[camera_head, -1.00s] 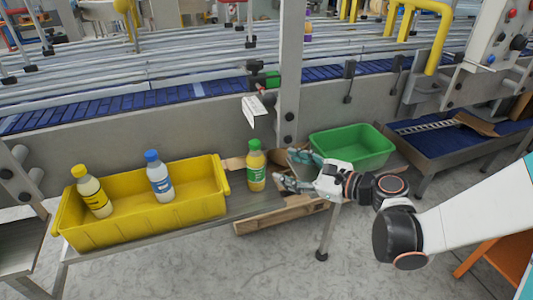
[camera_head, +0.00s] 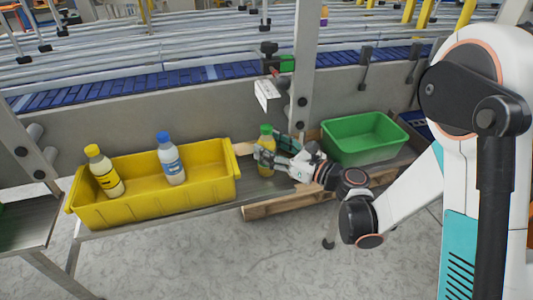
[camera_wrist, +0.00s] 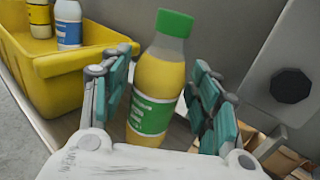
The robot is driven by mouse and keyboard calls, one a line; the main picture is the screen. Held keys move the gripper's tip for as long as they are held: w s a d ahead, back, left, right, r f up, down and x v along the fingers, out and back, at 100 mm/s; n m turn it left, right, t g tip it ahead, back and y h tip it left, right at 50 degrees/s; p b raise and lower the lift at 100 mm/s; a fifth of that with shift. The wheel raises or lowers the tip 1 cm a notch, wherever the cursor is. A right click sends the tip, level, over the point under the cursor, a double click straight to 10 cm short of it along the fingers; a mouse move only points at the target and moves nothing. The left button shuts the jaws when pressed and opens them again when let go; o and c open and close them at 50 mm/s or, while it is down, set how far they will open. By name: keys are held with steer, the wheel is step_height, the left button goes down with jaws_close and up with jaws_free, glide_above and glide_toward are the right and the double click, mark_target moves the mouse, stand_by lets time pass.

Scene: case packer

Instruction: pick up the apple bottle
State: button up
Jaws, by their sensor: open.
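The bottle with the green cap, green label and yellow contents (camera_head: 266,143) stands on the shelf just right of the yellow bin; I take it as the apple bottle. In the wrist view the same bottle (camera_wrist: 158,85) stands between my two fingers, a little tilted in the picture. My gripper (camera_head: 268,158) reaches it from the right and covers part of its body. In the wrist view my gripper (camera_wrist: 160,92) is open, one finger on each side of the bottle, with a visible gap on the right side.
The yellow bin (camera_head: 150,207) holds a yellow-capped bottle (camera_head: 104,172) and a blue-capped bottle (camera_head: 170,160). A green bin (camera_head: 362,150) stands to the right. The conveyor wall (camera_head: 200,112) rises behind the shelf. A wooden pallet piece (camera_head: 285,205) lies below my gripper.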

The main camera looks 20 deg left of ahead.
steer(key=b+x, duration=0.1)
steer(key=x, duration=0.4)
steer(key=shift+w+a, duration=0.2)
steer(key=shift+a, duration=0.15)
jaws_close()
stand_by(0.3)
